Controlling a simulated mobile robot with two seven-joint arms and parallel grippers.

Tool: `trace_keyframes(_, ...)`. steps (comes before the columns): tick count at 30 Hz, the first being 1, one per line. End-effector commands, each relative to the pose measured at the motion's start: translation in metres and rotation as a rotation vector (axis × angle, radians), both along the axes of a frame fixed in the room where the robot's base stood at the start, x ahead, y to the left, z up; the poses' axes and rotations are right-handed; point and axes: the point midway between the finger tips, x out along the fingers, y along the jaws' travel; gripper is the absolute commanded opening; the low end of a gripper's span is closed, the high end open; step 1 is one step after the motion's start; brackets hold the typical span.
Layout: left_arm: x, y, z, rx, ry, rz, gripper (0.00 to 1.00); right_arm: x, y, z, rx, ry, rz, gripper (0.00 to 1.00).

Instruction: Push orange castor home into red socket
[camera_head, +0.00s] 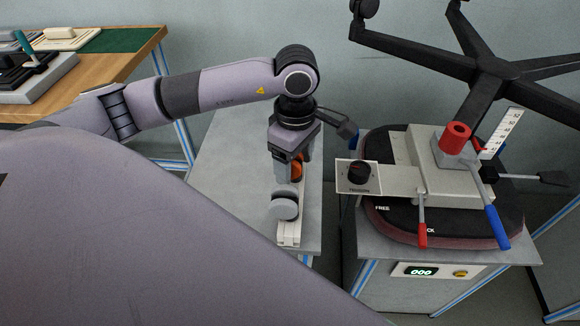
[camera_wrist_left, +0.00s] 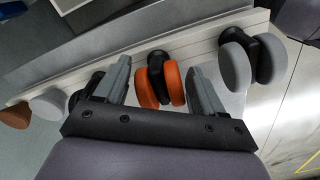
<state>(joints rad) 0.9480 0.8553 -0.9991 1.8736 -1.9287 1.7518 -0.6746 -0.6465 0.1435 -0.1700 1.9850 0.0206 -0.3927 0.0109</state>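The orange castor (camera_wrist_left: 165,82) has twin orange wheels on a dark body and stands at a pale rack. In the head view it is partly hidden by my left gripper (camera_head: 289,168), which points down over the rack. In the left wrist view the fingers of my left gripper (camera_wrist_left: 160,88) are apart, one on each side of the castor, with visible gaps. A red hollow cylinder (camera_head: 455,138), which looks like the red socket, stands on a grey block at the right, well apart from the gripper. My right gripper is not in view.
A black star-shaped chair base (camera_head: 490,75) hangs over the right bench. Blue (camera_head: 497,228) and red (camera_head: 422,235) levers stick out below the socket.

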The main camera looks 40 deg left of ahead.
Motion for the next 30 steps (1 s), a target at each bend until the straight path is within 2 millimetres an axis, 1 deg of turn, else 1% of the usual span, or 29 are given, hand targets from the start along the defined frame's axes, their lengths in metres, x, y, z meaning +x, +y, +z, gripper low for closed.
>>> trace_keyframes(1,0.000,0.000,0.000,0.000,0.000,0.000,0.56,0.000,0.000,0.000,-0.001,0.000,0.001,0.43)
trace_keyframes(2,0.000,0.000,0.000,0.000,0.000,0.000,0.46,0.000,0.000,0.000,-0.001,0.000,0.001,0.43)
trace_keyframes(3,0.000,0.000,0.000,0.000,0.000,0.000,0.33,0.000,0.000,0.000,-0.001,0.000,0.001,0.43)
trace_keyframes(4,0.000,0.000,0.000,0.000,0.000,0.000,0.29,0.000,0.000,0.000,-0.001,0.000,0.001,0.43)
trace_keyframes(5,0.000,0.000,0.000,0.000,0.000,0.000,0.28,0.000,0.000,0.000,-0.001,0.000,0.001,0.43)
trace_keyframes(14,0.000,0.001,0.002,0.002,0.000,0.001,0.27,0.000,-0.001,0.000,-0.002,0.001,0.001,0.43)
trace_keyframes(30,0.000,0.001,0.021,0.004,0.001,0.001,0.27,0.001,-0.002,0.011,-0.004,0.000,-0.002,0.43)
